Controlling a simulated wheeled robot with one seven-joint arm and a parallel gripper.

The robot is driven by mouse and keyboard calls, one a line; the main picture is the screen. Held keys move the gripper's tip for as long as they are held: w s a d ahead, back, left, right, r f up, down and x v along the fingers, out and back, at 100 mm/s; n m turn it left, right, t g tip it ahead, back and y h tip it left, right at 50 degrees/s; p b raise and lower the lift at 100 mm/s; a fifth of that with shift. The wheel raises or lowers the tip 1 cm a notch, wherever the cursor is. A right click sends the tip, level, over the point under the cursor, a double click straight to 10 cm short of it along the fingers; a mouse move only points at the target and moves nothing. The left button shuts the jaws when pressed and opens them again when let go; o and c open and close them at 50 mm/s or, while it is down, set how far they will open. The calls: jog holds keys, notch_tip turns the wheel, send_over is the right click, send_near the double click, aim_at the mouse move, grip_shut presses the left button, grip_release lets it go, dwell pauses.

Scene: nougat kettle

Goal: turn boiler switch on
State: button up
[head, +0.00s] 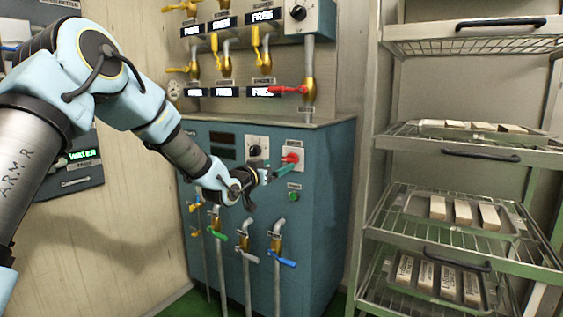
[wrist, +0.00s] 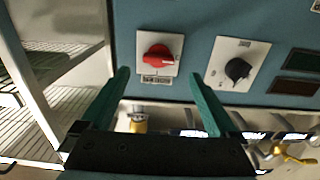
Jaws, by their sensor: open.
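The boiler switch is most likely the red rotary switch (head: 291,158) on a white plate on the front of the blue-green boiler cabinet (head: 330,175). It also shows in the wrist view (wrist: 158,57), with its handle lying about horizontal and a small label below it, too small to read surely. My gripper (head: 279,167) is in front of the cabinet close to the switch. In the wrist view my gripper (wrist: 160,76) has its two green fingers spread, one to each side below the switch, with nothing between them. I cannot tell any contact.
A black knob (wrist: 237,69) sits beside the switch, with dark displays (wrist: 302,60) further right. A green button (head: 294,196) is below the switch. Several valves and pipes (head: 277,250) stand low in front. A metal rack (head: 400,190) with trays stands at the right.

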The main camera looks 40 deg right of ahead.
aim_at(289, 161)
jog(key=x, duration=0.6)
jog(key=shift+d, duration=0.3)
jog(key=c, duration=1.4)
jog(key=shift+s+f+m+b, duration=0.1)
jog(key=shift+m+b, duration=0.35)
jog(key=shift+m, duration=0.05)
jog(key=shift+m+b, duration=8.5)
jog(key=shift+b, duration=0.15)
